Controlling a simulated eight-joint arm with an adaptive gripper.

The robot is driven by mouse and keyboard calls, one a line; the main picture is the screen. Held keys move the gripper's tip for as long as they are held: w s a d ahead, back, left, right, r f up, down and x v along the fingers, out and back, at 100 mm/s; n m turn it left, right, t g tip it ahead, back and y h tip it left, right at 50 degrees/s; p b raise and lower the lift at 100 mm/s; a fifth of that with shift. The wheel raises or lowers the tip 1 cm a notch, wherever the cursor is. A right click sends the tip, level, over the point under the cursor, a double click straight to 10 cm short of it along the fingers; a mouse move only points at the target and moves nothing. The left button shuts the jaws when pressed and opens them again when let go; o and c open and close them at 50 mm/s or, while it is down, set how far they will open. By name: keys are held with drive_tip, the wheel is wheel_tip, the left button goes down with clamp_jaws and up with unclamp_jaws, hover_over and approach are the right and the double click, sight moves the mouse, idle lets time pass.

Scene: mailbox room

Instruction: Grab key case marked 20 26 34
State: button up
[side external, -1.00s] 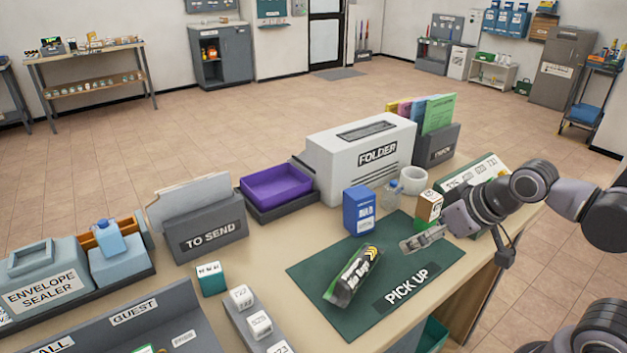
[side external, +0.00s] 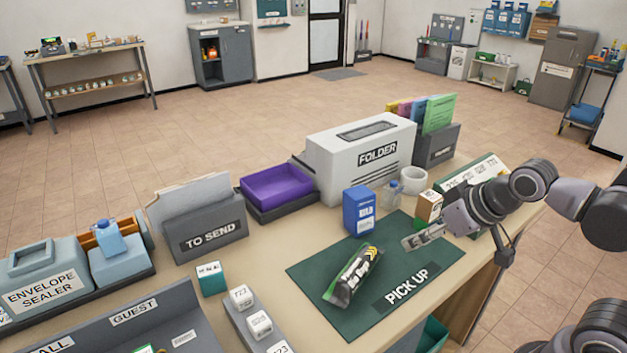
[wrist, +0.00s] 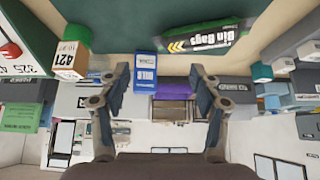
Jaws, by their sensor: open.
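A small teal and white case (side external: 211,278) stands left of the green mat, in front of the TO SEND holder. It bears a row of marks on its white part, too small to read, so I cannot tell if they are 20 26 34. White cases (side external: 259,325) with single three-digit numbers sit in a grey holder nearby. My gripper (side external: 424,237) is over the right part of the mat, far right of the teal case. In the wrist view my gripper (wrist: 160,88) has its two fingers spread, with nothing between them.
The green PICK UP mat (side external: 372,302) holds a dark bag roll (side external: 352,277). A blue box (side external: 358,212), a bottle (side external: 391,194) and the tall FOLDER machine (side external: 350,150) stand behind. The TO SEND holder (side external: 212,237) is further left. Bare tabletop lies between mat and teal case.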

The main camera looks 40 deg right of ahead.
drive_tip(key=w+a+r+m+g, duration=0.2)
drive_tip(key=w+a+r+m, duration=0.35)
drive_tip(key=w+r, duration=0.35)
drive_tip(key=m+g, duration=0.5)
drive_tip(key=m, duration=1)
hover_over(209, 269)
drive_tip(key=f, duration=0.9)
drive_tip(key=shift+w+a+f, duration=0.1)
drive_tip(key=shift+w+f, duration=0.15)
wheel_tip(209, 269, down, 5)
drive_tip(key=shift+f, duration=0.1)
drive_tip(key=shift+s+f, duration=0.15)
drive_tip(key=shift+f, duration=1.2)
drive_tip(key=shift+s+f, duration=0.1)
drive_tip(key=shift+f, duration=1.2)
drive_tip(key=c, duration=1.3)
